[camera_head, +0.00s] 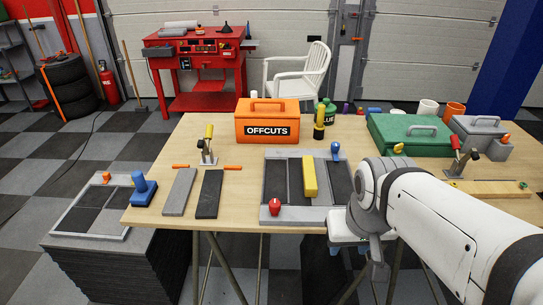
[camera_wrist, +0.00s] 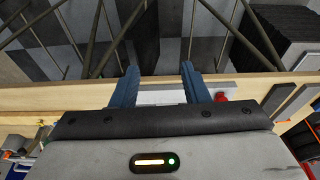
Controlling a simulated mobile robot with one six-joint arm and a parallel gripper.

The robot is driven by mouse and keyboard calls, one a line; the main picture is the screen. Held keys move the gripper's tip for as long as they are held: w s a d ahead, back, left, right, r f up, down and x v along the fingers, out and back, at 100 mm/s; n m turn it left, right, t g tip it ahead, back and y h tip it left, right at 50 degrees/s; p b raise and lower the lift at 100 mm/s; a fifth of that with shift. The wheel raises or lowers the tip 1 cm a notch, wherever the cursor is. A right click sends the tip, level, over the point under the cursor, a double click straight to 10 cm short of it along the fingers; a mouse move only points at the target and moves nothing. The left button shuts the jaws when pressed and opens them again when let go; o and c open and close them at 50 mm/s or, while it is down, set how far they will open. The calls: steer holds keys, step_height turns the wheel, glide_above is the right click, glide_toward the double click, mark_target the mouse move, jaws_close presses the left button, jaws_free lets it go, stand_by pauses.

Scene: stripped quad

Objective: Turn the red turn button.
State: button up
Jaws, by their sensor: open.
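The red turn button (camera_head: 275,206) sits on the front left corner of a grey frame (camera_head: 310,216) on the wooden table. The frame holds dark panels, a yellow bar (camera_head: 310,176) across it and a blue knob (camera_head: 336,151) at its back edge. In the wrist view the red button (camera_wrist: 221,97) shows just right of my gripper (camera_wrist: 158,80). The two blue fingers are apart with nothing between them, near the table's front edge. In the head view my arm hides the frame's front right corner and most of my gripper.
An orange offcuts box (camera_head: 267,121) stands behind the frame. Grey and dark strips (camera_head: 209,195) and a blue-handled tool (camera_head: 143,188) lie left. A green case (camera_head: 412,135) and toggle clamp (camera_head: 461,158) are at the right. Bare table lies between the strips and the frame.

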steer(key=shift+o, duration=0.8)
steer(key=shift+n+g, duration=0.3)
steer(key=shift+n, duration=0.5)
steer(key=w+r+p, duration=0.1)
steer(key=w+a, duration=0.1)
steer(key=w, duration=0.1)
steer(key=w+r+p, duration=0.1)
steer(key=shift+w+a+r+p, duration=0.15)
steer(key=shift+r+p, duration=0.15)
steer(key=shift+p, duration=0.05)
steer(key=n+g+p, duration=0.2)
steer(key=n+p, duration=0.5)
steer(key=p, duration=0.1)
glide_above(274, 203)
steer(key=shift+d+f, duration=0.2)
steer(key=shift+f, duration=0.75)
steer(key=shift+a+f, duration=0.1)
steer(key=shift+f, duration=0.2)
step_height(274, 203, down, 8)
steer(key=shift+r+p, duration=0.25)
steer(key=shift+p, duration=0.3)
steer(key=shift+c, duration=0.4)
steer(key=c, duration=0.9)
